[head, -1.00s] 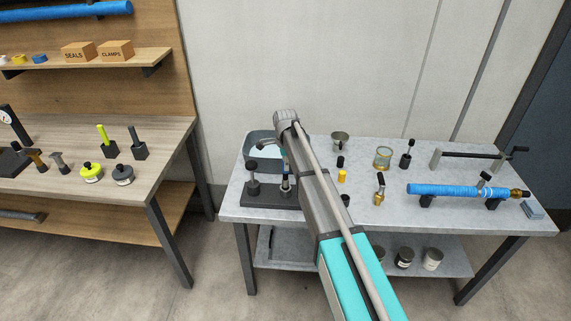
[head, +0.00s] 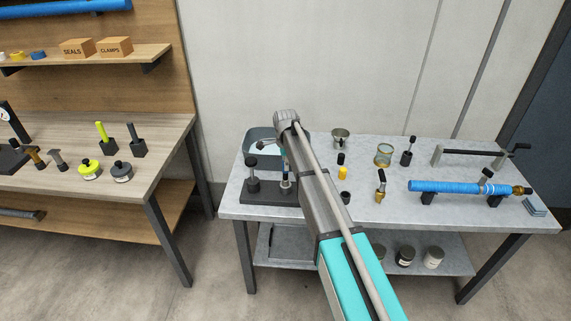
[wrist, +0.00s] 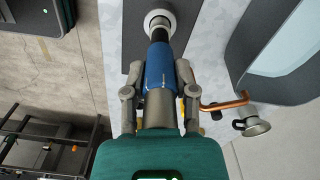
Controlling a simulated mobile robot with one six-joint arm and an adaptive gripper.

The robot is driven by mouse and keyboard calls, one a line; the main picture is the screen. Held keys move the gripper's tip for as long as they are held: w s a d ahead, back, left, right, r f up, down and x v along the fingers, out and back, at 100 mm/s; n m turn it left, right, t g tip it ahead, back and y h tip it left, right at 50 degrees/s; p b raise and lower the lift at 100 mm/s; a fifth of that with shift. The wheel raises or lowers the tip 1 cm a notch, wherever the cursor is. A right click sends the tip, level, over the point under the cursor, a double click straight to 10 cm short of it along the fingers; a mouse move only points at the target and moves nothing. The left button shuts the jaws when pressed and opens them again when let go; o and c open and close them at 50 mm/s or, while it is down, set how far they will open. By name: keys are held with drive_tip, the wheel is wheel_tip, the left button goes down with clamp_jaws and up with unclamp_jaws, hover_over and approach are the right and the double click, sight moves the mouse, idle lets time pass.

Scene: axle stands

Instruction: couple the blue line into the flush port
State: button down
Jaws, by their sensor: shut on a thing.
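In the wrist view my gripper (wrist: 157,75) is shut on the blue line (wrist: 158,62), with one finger on each side of its blue sleeve. The dark front end of the line points at a round port with a white ring (wrist: 160,20) on a dark block (wrist: 145,60). The end meets or overlaps the ring in this view; I cannot tell how deep it sits. In the head view my arm covers most of the gripper and line, and the dark block (head: 262,197) shows at the left of the grey table.
A basin (head: 258,134) stands behind the block, and a dark knobbed post (head: 252,172) rises from it. A copper tube (wrist: 225,104) is close to my right finger. A wooden bench (head: 130,185) stands left.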

drive_tip(key=shift+f+b, duration=1.25)
drive_tip(key=shift+f, duration=0.05)
drive_tip(key=shift+c, duration=1.6)
unclamp_jaws()
drive_tip(key=shift+r, duration=0.1)
wheel_tip(320, 180, up, 10)
drive_tip(key=p, duration=1)
drive_tip(key=shift+r+p, duration=0.2)
drive_tip(key=shift+p, duration=0.1)
drive_tip(key=d+f+b, duration=0.2)
drive_tip(key=d, duration=0.9)
drive_tip(key=d+f+b, duration=0.2)
drive_tip(key=d, duration=0.9)
drive_tip(key=shift+s+d+f, duration=0.2)
drive_tip(key=shift+s, duration=0.25)
drive_tip(key=s+d+f+n+b, duration=0.1)
drive_tip(key=s+n, duration=0.6)
drive_tip(key=s, duration=0.7)
drive_tip(key=s+d+f+n+b, duration=0.1)
drive_tip(key=s+f+n+b, duration=0.1)
drive_tip(key=s+n, duration=0.6)
drive_tip(key=shift+s, duration=3.6)
